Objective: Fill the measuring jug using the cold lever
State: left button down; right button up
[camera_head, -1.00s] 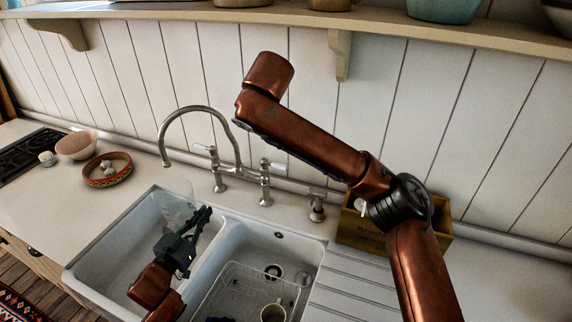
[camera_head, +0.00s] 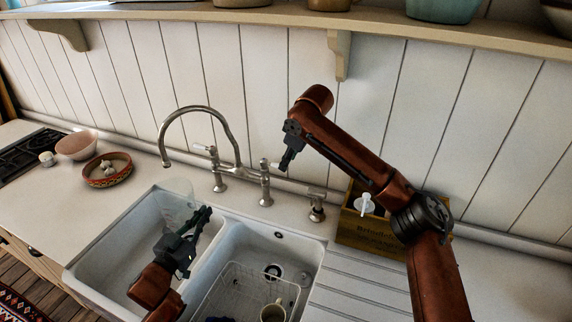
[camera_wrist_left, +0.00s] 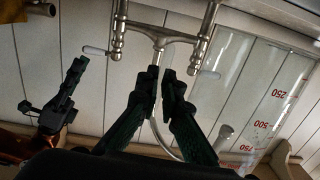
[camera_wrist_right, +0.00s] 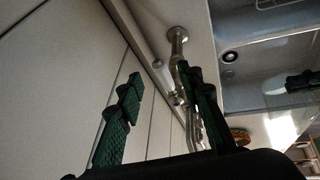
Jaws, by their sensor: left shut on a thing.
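The clear measuring jug (camera_head: 176,197) is over the left sink basin, below the spout end of the tap (camera_head: 185,112) in the head view. Its red marks show on the jug in the left wrist view (camera_wrist_left: 262,125). My left gripper (camera_head: 203,218) is shut on the jug; the exact hold is hard to see. The tap has a left white lever (camera_head: 203,147) and a right white lever (camera_head: 277,166); no cold marking is legible. My right gripper (camera_head: 287,163) is beside the right lever. Its fingers stand apart in the right wrist view (camera_wrist_right: 163,100).
The right basin holds a wire rack (camera_head: 235,290) and a mug (camera_head: 272,312). A wooden box (camera_head: 365,236) with a white-topped bottle (camera_head: 364,204) stands right of the sink. A bowl (camera_head: 107,170) with garlic and a pink bowl (camera_head: 76,145) stand left.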

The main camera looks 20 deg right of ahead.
aim_at(273, 165)
jog(key=shift+x, duration=1.55)
jog(key=shift+c, duration=0.7)
grip_shut()
